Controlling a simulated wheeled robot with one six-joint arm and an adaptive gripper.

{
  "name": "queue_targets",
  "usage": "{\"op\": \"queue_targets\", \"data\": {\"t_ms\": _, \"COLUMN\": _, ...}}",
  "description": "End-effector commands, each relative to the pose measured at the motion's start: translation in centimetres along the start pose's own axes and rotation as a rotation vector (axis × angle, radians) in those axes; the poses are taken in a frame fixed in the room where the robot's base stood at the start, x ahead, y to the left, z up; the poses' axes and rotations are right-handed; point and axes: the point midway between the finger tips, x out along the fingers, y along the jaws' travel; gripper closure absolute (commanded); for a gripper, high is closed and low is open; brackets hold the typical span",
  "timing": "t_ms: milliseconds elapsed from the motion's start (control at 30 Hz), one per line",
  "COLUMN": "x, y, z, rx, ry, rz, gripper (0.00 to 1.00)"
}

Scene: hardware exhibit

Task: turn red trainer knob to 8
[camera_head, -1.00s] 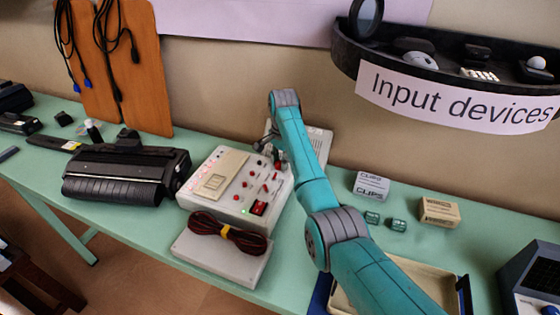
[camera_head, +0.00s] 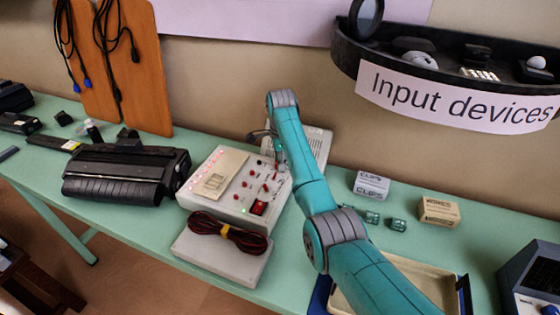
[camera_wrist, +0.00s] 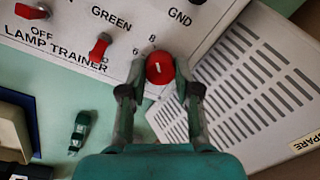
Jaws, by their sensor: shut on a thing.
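The lamp trainer (camera_head: 205,200) is a pale box with red switches and small lit lamps on the table. Its red knob (camera_wrist: 160,70) has a short white mark and sits near the panel's edge. The printed 6 and 8 show just beyond the knob in the wrist view; the mark runs roughly up the picture, toward the side of the 8. My gripper (camera_wrist: 159,82) is shut on the red knob, one finger on each side. In the head view my gripper (camera_head: 279,160) is at the trainer's far right corner, where the arm partly hides it and the knob.
A vented grey box (camera_wrist: 240,85) labelled SPARE lies beside the trainer. A coiled dark cable (camera_head: 228,233) rests on a pale box in front. A black device (camera_head: 125,172) stands left. Small boxes (camera_head: 370,185) and a tray (camera_head: 420,278) lie to the right.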

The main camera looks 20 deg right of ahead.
Motion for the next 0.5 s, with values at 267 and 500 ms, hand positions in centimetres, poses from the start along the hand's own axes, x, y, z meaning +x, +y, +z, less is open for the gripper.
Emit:
{"op": "queue_targets", "data": {"t_ms": 267, "x": 0.03, "y": 0.01, "z": 0.0, "rx": 0.005, "ry": 0.0, "rz": 0.0, "gripper": 1.0}}
{"op": "queue_targets", "data": {"t_ms": 500, "x": 0.02, "y": 0.01, "z": 0.0, "rx": 0.004, "ry": 0.0, "rz": 0.0, "gripper": 0.43}}
